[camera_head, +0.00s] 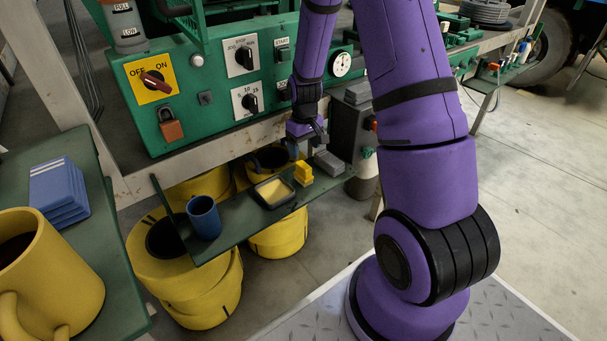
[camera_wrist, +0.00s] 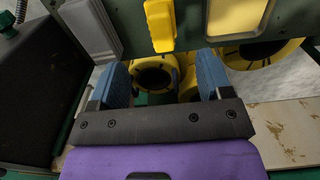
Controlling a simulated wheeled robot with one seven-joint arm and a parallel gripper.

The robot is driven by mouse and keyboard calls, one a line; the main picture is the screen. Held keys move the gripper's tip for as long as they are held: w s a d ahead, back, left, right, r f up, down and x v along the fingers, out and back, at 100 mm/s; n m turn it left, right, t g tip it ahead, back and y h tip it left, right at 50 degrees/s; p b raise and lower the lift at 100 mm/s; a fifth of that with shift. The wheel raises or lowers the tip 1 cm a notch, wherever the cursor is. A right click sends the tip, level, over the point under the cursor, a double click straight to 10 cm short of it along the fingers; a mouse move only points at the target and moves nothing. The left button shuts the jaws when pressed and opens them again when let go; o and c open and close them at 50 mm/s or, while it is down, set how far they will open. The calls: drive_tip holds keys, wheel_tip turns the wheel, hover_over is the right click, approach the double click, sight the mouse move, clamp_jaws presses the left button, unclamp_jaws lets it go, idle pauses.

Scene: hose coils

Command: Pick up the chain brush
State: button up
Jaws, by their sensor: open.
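My gripper (camera_head: 306,137) is open and empty, by the back edge of the narrow green shelf (camera_head: 233,232). In the wrist view its two blue fingers (camera_wrist: 164,80) stand wide apart, with yellow coils showing between them. A small yellow object (camera_head: 303,173) sits on the shelf, and it shows ahead of the fingers in the wrist view (camera_wrist: 159,25). A grey block-like object (camera_head: 328,162) lies beside it, at upper left in the wrist view (camera_wrist: 88,30). I cannot tell for sure which is the chain brush. My gripper touches neither.
A dark tray with a yellow inside (camera_head: 273,191) and a blue mug (camera_head: 204,217) stand on the same shelf. Yellow hose coils (camera_head: 187,270) lie below. The green machine panel (camera_head: 215,85) is close behind my gripper. A yellow mug (camera_head: 55,275) stands at lower left.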

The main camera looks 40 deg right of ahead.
sight(303, 165)
drive_tip(key=shift+w+a+f, duration=0.1)
drive_tip(key=shift+f, duration=4.6)
drive_tip(key=shift+c, duration=0.2)
drive_tip(key=c, duration=1.1)
drive_tip(key=shift+r, duration=0.1)
